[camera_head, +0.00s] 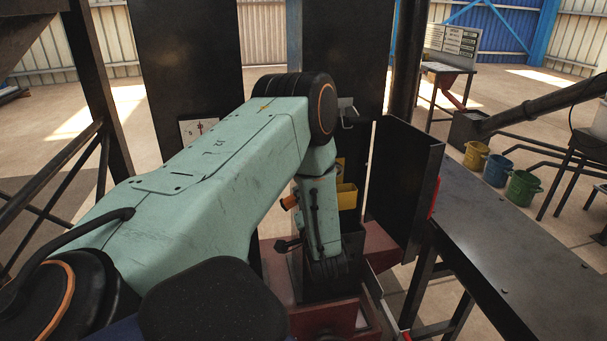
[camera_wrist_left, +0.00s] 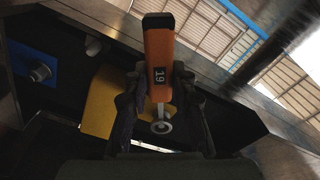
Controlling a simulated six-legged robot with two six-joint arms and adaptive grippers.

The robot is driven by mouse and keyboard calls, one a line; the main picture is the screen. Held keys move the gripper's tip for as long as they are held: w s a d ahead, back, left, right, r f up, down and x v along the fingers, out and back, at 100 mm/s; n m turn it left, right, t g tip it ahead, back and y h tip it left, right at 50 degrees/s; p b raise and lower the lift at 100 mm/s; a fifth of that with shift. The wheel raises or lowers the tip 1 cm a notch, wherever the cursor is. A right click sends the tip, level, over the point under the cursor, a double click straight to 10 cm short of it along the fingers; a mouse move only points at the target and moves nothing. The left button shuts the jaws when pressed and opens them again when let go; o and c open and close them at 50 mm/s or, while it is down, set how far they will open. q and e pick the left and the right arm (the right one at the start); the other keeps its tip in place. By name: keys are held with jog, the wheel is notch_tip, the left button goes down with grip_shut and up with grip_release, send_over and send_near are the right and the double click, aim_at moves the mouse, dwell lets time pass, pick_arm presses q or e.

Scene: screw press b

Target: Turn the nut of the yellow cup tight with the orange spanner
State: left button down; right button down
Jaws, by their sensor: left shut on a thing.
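In the left wrist view my left gripper (camera_wrist_left: 160,88) is shut on the orange spanner (camera_wrist_left: 159,50), which is marked 19. The spanner's grey ring end (camera_wrist_left: 161,127) lies between the gripper's dark fingers, in front of the yellow cup (camera_wrist_left: 98,103). I cannot tell whether the ring sits around the cup's nut; no nut shows clearly there. In the head view the yellow cup (camera_head: 346,196) shows beside my left arm's wrist, and a short orange piece (camera_head: 289,202) sticks out on the left. The arm hides most of the gripper there. My right gripper is not in view.
A blue part with a grey nut (camera_wrist_left: 39,71) is at the left of the wrist view. In the head view, dark press panels (camera_head: 190,70) stand behind, with a dark bench (camera_head: 490,240) on the right. Yellow, blue and green buckets (camera_head: 523,188) stand on the floor.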

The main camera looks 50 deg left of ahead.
pick_arm(q)
jog(key=shift+w+a, duration=0.2)
jog(key=shift+a, duration=0.15)
jog(key=shift+p, duration=0.3)
dwell(0.7)
jog(key=shift+a, duration=0.1)
dwell(0.3)
jog(key=shift+r, duration=0.1)
jog(key=shift+s+a+r+m+p, duration=0.2)
jog(key=shift+r+m+p, duration=0.65)
jog(key=shift+p, duration=0.6)
jog(key=shift+s+a+r+m+p, duration=0.1)
jog(key=shift+s+r+m+p, duration=0.1)
jog(key=shift+r+m+p, duration=0.95)
jog(key=shift+f, duration=0.5)
jog(key=shift+n, duration=0.3)
